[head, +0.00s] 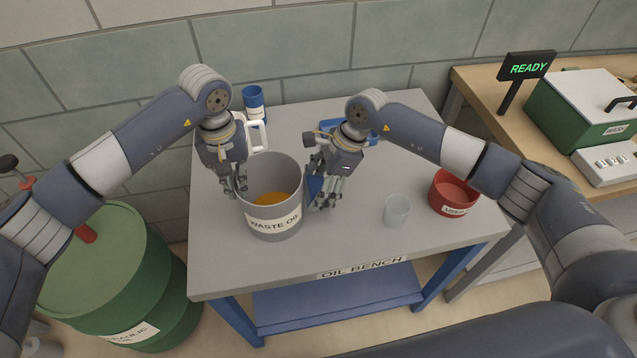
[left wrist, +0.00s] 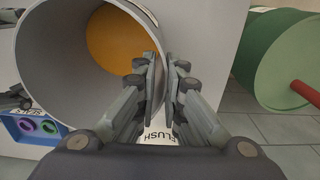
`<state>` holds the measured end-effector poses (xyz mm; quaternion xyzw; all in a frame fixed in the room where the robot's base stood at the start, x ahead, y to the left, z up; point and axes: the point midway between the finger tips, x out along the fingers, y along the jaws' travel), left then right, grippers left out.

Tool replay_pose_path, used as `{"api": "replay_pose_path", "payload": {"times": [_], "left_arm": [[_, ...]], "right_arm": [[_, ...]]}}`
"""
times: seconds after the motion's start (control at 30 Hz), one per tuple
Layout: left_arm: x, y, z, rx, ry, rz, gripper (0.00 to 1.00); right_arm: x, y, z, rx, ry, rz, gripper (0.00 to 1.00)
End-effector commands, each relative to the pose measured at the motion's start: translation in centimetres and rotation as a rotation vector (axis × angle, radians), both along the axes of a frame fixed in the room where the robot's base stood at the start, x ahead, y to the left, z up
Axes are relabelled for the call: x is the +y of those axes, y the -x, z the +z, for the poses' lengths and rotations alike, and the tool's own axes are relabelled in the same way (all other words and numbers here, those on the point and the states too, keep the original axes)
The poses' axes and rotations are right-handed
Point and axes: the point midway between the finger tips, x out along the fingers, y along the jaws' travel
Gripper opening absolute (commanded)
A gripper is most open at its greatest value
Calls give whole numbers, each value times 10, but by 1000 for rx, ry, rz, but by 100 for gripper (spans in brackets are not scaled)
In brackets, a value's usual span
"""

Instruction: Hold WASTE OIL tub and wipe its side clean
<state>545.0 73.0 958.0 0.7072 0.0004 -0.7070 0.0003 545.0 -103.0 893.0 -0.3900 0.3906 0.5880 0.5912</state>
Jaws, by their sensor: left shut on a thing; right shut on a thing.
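The WASTE OIL tub (head: 276,232) is a grey open cylinder standing upright on the bench, with amber liquid inside and a white label on its front. My left gripper (head: 238,188) is shut on the tub's left rim; the left wrist view shows its fingers (left wrist: 161,75) on either side of the wall (left wrist: 60,60). My right gripper (head: 322,198) is shut on a blue cloth (head: 314,187), mostly hidden by the fingers, close beside the tub's right side. I cannot tell whether the cloth touches the tub. No mark shows on the visible wall.
On the grey bench (head: 350,245) stand a clear cup (head: 397,211) and a red bowl (head: 454,194) to the right. A green drum (head: 125,265) is at left. The bench's front middle is clear.

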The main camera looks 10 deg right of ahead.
Motion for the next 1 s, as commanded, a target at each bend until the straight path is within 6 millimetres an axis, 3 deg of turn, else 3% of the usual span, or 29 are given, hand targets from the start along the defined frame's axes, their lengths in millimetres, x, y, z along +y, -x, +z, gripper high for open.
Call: {"api": "replay_pose_path", "payload": {"times": [0.3,1.0], "left_arm": [[0,0,-1,1,1,0,0],[-1,0,-1,1,1,0,0]], "right_arm": [[0,0,-13,0,0,0,47],[0,0,18,-2,-1,-1,47]]}}
